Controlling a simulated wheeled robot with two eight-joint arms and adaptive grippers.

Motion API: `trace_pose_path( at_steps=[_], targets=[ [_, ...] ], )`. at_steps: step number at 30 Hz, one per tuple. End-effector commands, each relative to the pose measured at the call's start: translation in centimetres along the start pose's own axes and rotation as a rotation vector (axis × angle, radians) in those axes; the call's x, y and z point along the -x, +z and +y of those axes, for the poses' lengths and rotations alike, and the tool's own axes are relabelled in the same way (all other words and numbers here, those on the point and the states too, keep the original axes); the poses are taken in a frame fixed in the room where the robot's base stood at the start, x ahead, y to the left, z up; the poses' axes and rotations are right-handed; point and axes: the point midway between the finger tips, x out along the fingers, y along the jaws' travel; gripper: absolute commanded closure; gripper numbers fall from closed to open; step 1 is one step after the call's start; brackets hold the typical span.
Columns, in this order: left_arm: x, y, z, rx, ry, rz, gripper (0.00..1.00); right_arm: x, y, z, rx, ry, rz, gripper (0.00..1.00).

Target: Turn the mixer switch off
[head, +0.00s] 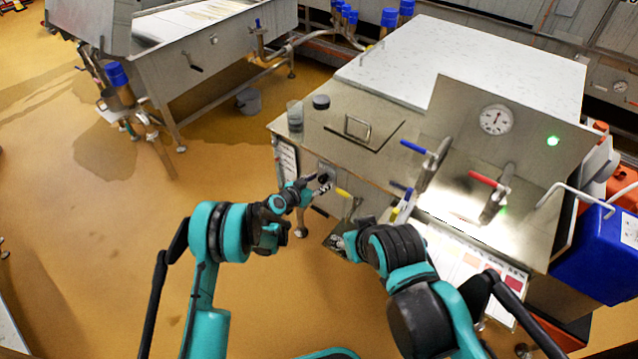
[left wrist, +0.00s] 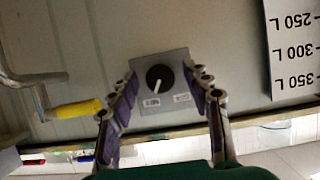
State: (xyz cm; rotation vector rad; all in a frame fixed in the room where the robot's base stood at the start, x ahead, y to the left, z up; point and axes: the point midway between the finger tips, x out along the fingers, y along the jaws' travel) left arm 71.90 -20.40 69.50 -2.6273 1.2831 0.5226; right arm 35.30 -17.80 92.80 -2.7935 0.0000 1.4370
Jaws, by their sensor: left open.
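The mixer switch is a round black knob (left wrist: 158,77) on a small grey plate (left wrist: 164,107) on the upright metal side of the vat. Its white pointer mark slants down and left in the left wrist view; the labels beside it are too small to read. My left gripper (left wrist: 161,76) is open, with one finger on each side of the knob, and gaps show between fingers and knob. In the head view my left gripper (head: 318,187) is at the vat's front panel and partly covers the switch. My right gripper (head: 341,241) is low in front of the vat, its fingers unclear.
A yellow-handled valve (head: 343,193) is close to the switch; its yellow handle (left wrist: 75,109) also shows in the left wrist view, beside a finger. A litre scale (left wrist: 292,50) is on the other side. Blue (head: 413,147) and red (head: 483,179) levers stand on the vat top.

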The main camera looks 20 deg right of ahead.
Motion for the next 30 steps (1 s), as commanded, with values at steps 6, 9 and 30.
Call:
trace_pose_path(
  at_steps=[6,9,30],
  targets=[
    [0.04,-0.03,-0.01,0.0,0.0,0.0,0.7,0.04,-0.03,0.0,0.0,0.0,0.0,0.51],
    [0.05,-0.02,-0.02,0.0,0.0,0.0,0.96,0.03,-0.03,0.0,0.0,0.0,0.0,0.51],
    [0.04,0.05,-0.28,0.21,0.085,0.0,1.0,0.03,-0.02,0.0,0.0,0.0,0.0,0.51]
  ],
)
